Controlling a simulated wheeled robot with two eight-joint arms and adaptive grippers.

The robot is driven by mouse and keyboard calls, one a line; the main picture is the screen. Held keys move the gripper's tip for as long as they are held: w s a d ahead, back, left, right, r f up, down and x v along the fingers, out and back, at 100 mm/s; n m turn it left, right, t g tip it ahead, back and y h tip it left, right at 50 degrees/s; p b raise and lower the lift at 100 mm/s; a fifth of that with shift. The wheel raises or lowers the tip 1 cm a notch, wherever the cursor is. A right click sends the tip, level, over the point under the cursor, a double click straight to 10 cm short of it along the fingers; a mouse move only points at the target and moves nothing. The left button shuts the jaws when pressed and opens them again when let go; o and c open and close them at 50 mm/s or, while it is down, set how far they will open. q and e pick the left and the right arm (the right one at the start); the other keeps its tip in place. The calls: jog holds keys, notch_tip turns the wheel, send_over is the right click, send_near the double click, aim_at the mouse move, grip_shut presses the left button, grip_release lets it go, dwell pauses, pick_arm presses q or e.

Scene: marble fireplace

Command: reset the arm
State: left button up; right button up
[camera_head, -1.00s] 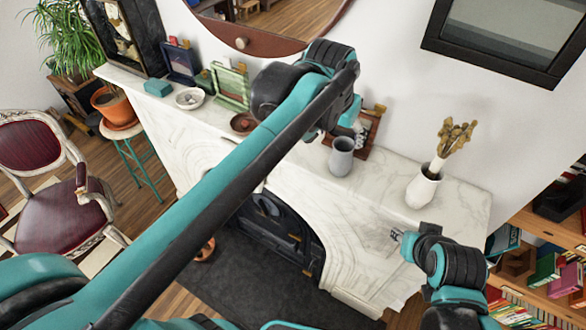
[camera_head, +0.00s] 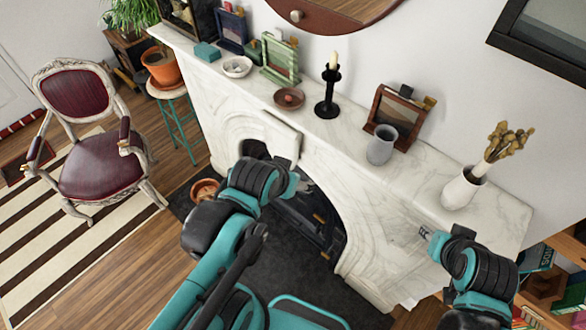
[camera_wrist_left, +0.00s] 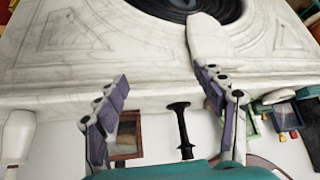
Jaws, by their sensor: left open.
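In the head view my left arm reaches up from the bottom centre, its black and teal wrist bent before the fireplace opening. My left gripper (camera_head: 300,184) is mostly hidden behind that wrist. In the left wrist view my left gripper (camera_wrist_left: 163,78) has its two fingers spread, with nothing held between them. My right gripper (camera_head: 424,234) is at the right, in front of the fireplace's right side; its fingers are too small to read.
The marble mantel (camera_head: 335,128) carries a black candlestick (camera_head: 328,92), a grey vase (camera_head: 382,144), a white vase (camera_head: 462,188), a brown dish (camera_head: 289,98) and several frames. A red chair (camera_head: 95,150) stands at the left. Open floor (camera_head: 110,280) lies at the lower left.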

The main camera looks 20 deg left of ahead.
notch_tip(320, 180, down, 25)
jog(key=b, duration=2.5)
jog(key=shift+w, duration=0.15)
